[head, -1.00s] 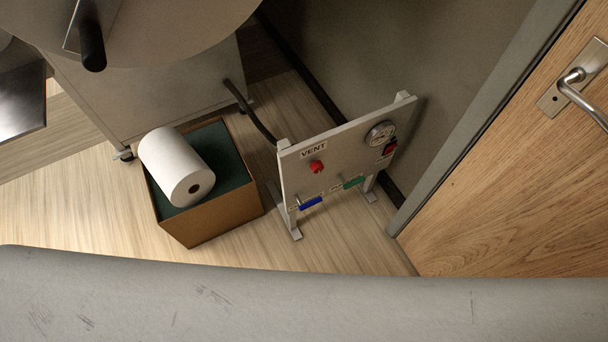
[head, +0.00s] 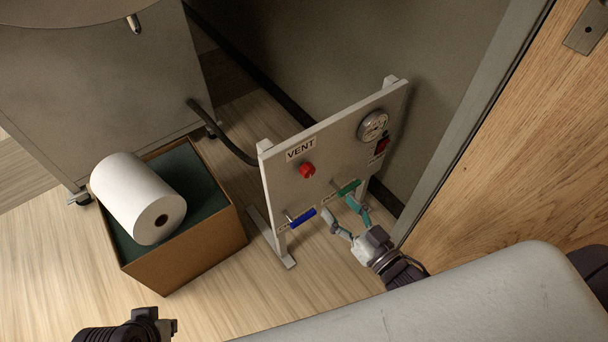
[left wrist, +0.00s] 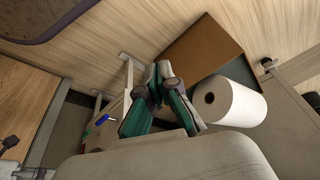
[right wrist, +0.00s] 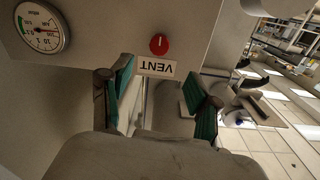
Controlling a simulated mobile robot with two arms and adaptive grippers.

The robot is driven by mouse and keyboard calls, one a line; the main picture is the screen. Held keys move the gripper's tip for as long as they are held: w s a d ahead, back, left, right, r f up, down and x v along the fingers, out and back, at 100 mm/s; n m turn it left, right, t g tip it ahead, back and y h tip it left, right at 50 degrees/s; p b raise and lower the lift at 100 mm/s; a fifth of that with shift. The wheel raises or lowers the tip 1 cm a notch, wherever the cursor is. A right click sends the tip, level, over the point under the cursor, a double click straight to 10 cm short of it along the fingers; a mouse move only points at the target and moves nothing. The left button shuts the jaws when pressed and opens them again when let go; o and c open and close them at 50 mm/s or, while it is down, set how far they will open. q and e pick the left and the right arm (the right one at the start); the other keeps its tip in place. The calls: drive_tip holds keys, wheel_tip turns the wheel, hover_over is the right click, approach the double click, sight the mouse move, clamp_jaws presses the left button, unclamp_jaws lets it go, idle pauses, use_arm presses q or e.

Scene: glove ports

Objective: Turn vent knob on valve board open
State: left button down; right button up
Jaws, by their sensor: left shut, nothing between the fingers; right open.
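The valve board (head: 283,180) is a white upright panel on feet. Its red vent knob (head: 307,170) sits below the VENT label (head: 301,149). The right wrist view shows the knob (right wrist: 158,45) beyond the fingertips with the label upside down; a small pale mark shows on its face. My right gripper (head: 342,209) is open and empty, low in front of the board near the green-handled valve (head: 348,188), apart from the knob. Its spread fingers also show in the right wrist view (right wrist: 158,78). My left gripper (left wrist: 160,72) is shut and empty, left of the board at the bottom of the head view (head: 165,326).
A blue-handled valve (head: 303,219), a gauge (head: 373,126) and a red switch (head: 382,144) are also on the board. A cardboard box (head: 190,255) with a white roll (head: 135,195) stands left. A wooden door (head: 510,150) is right. A black hose (head: 222,135) runs behind.

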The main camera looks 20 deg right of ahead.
sight(310, 174)
drive_tip(key=b+x, duration=0.1)
drive_tip(key=x, duration=0.6)
drive_tip(key=shift+w+f, duration=0.1)
drive_tip(key=shift+w, duration=0.05)
drive_tip(key=b+x, duration=0.1)
drive_tip(key=x, duration=0.3)
use_arm(q)
drive_tip(key=w+d+t, duration=0.1)
drive_tip(key=w+t, duration=0.2)
drive_tip(key=w, duration=0.2)
drive_tip(key=shift+w+d+r+h, duration=0.25)
drive_tip(key=shift+w+d+h, duration=0.15)
use_arm(e)
drive_tip(key=shift+w+a, duration=0.25)
drive_tip(key=shift+w, duration=0.25)
drive_tip(key=c, duration=1.2)
